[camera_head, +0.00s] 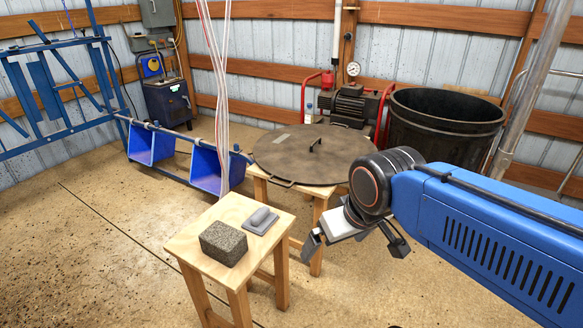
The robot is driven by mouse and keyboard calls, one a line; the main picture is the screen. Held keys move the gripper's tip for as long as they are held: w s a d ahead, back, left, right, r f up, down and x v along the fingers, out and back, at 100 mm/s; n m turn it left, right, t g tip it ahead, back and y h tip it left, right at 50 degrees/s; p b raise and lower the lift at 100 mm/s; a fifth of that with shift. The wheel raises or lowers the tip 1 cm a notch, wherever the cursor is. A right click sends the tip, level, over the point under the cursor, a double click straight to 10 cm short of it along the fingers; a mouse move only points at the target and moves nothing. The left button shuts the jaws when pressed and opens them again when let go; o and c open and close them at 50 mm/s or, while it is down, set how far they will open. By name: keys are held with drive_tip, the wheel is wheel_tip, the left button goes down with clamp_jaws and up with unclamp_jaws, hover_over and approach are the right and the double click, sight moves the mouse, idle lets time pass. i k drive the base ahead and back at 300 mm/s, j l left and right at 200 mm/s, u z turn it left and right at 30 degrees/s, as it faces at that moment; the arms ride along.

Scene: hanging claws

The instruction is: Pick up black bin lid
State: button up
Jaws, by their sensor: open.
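The bin lid (298,153) is a wide, round, dark grey-brown disc with a small black handle (315,145) near its middle. It lies flat on a wooden stool (319,204) in the middle of the view. A loop shows at its near rim. My gripper (356,245) is at the end of my blue arm, in front of and to the right of the lid. Its two fingers are spread apart and nothing shows between them. My arm's dark wrist overlaps the lid's right edge in the picture.
A large black bin (440,130) stands behind my arm, beside a compressor (349,105). Pale cables (217,80) hang left of the lid near blue bins (207,170). The left floor is open.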

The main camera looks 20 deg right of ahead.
sight(315, 154)
drive_tip(key=z, duration=1.6)
drive_tip(key=i+l, duration=0.15)
drive_tip(key=i, duration=0.55)
drive_tip(key=i+l+z, duration=0.1)
drive_tip(key=i, duration=0.6)
drive_tip(key=i+u, duration=0.2)
drive_tip(key=u, duration=0.25)
drive_tip(key=i+l+u, duration=0.15)
drive_tip(key=u, duration=0.35)
drive_tip(key=i+l+u, duration=0.15)
drive_tip(key=u, duration=0.3)
drive_tip(key=i+l+u, duration=0.1)
drive_tip(key=l+u, duration=0.25)
drive_tip(key=u, duration=0.15)
drive_tip(key=i+l+u, duration=0.1)
drive_tip(key=l+u, duration=0.2)
drive_tip(key=u, duration=0.15)
drive_tip(key=l+u, duration=0.25)
drive_tip(key=u, duration=0.2)
